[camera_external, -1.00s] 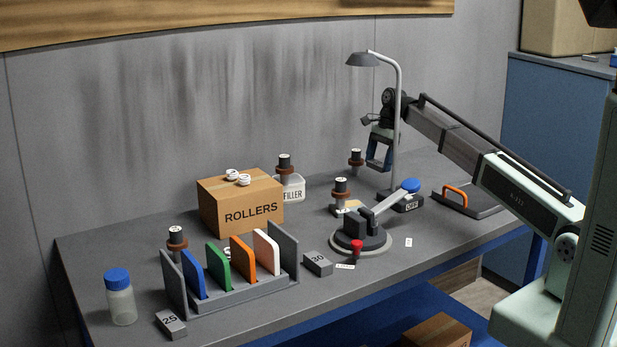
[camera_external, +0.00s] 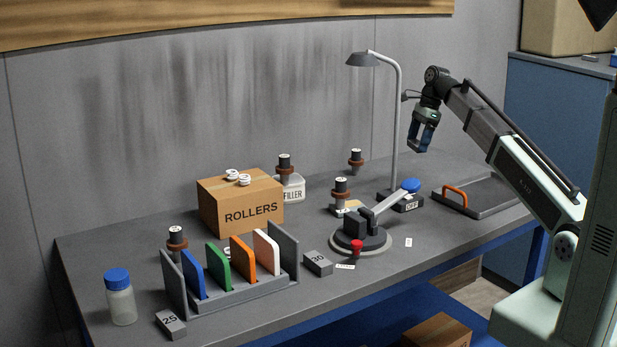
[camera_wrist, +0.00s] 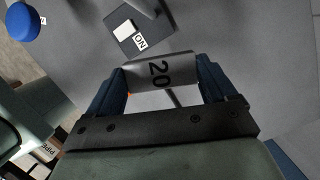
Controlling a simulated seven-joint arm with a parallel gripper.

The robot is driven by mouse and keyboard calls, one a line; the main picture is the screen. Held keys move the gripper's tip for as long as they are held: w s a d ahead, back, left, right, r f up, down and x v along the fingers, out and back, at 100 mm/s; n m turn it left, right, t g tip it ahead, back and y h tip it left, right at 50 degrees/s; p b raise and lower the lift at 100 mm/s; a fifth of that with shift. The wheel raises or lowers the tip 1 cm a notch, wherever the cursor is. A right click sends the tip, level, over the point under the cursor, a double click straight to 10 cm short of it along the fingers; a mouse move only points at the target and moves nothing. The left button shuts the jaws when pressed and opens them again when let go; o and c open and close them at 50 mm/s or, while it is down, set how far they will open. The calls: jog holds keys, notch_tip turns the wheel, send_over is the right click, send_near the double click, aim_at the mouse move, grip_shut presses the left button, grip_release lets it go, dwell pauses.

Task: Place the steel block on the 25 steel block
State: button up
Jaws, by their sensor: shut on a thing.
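My gripper (camera_external: 420,143) is raised above the right part of the table, to the right of the lamp post. In the wrist view it is shut on a grey steel block marked 20 (camera_wrist: 160,73), held between the blue fingers. The steel block marked 25 (camera_external: 171,324) lies on the table's front left, in front of the rack, with nothing on top. Another steel block marked 30 (camera_external: 317,263) lies right of the rack, far from my gripper.
A rack (camera_external: 236,294) with coloured panels stands between blocks 25 and 30. A blue-capped bottle (camera_external: 121,299) stands left of block 25. The ROLLERS box (camera_external: 236,207), lamp (camera_external: 397,120) and round-based lever device (camera_external: 361,240) stand farther along the table.

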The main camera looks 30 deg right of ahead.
jog(key=s+a+r+m, duration=0.2)
jog(key=s+a+r, duration=0.2)
jog(key=s, duration=0.3)
jog(key=w+a+n, duration=0.2)
jog(key=w+a, duration=0.2)
jog(key=a, duration=0.8)
jog(key=w+a+n, duration=0.3)
jog(key=a, duration=0.8)
jog(key=a+f+n+g, duration=0.2)
jog(key=a+n, duration=0.1)
jog(key=a, duration=2.1)
jog(key=n+g, duration=0.1)
jog(key=n, duration=0.6)
send_over(169, 321)
notch_tip(169, 321, down, 6)
jog(key=shift+w+d+f, duration=0.15)
jog(key=shift+f, duration=2.2)
jog(key=shift+w+d+f, duration=0.15)
jog(key=shift+f, duration=2.2)
